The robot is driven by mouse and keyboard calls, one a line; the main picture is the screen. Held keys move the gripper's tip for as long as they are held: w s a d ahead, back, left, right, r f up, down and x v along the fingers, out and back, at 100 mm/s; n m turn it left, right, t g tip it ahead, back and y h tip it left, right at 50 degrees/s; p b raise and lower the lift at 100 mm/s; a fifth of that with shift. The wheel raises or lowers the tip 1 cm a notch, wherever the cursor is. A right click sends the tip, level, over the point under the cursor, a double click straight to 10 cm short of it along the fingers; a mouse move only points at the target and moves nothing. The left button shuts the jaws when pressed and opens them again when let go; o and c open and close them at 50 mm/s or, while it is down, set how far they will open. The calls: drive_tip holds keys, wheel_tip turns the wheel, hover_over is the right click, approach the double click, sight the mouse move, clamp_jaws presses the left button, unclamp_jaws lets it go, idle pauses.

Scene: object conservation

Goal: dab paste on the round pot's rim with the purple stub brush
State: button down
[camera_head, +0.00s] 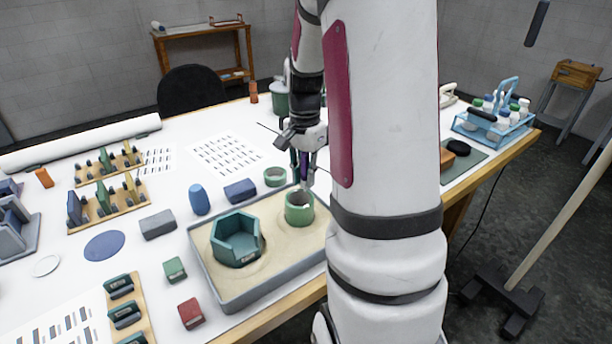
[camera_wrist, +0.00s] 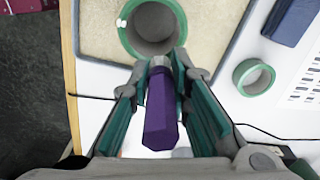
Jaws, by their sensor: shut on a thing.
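The round green pot (camera_head: 299,212) stands in the sand tray (camera_head: 262,297), on its right side. It also shows in the wrist view (camera_wrist: 125,38), with a small pale patch on the left of its rim. My gripper (camera_head: 304,168) is shut on the purple stub brush (camera_head: 305,160), just above the pot. In the wrist view the brush (camera_wrist: 161,115) sits between the fingers, its pale metal collar towards the near rim. The brush's tip is hidden, and I cannot tell whether it touches the rim.
A teal angular pot (camera_head: 236,243) stands left of the round pot in the same tray. A small green ring-shaped dish (camera_head: 274,177) and a blue block (camera_head: 240,190) lie behind the tray. My arm hides the table to the right.

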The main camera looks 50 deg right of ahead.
sight(286, 200)
drive_tip(key=shift+w+a+f, duration=0.1)
drive_tip(key=shift+w+a, duration=0.15)
drive_tip(key=shift+a, duration=0.65)
drive_tip(key=shift+w+a+r, duration=0.1)
drive_tip(key=shift+w+a, duration=0.1)
drive_tip(key=shift+a, duration=0.7)
drive_tip(key=shift+w+a+f, duration=0.1)
drive_tip(key=shift+w+a, duration=0.15)
drive_tip(key=shift+a, duration=0.65)
drive_tip(key=shift+f+b, duration=0.4)
drive_tip(key=shift+f, duration=0.25)
idle(0.5)
wheel_tip(286, 200, up, 8)
drive_tip(key=p, duration=0.3)
drive_tip(key=shift+r+p, duration=0.25)
drive_tip(key=shift+p, duration=0.05)
idle(0.5)
idle(0.5)
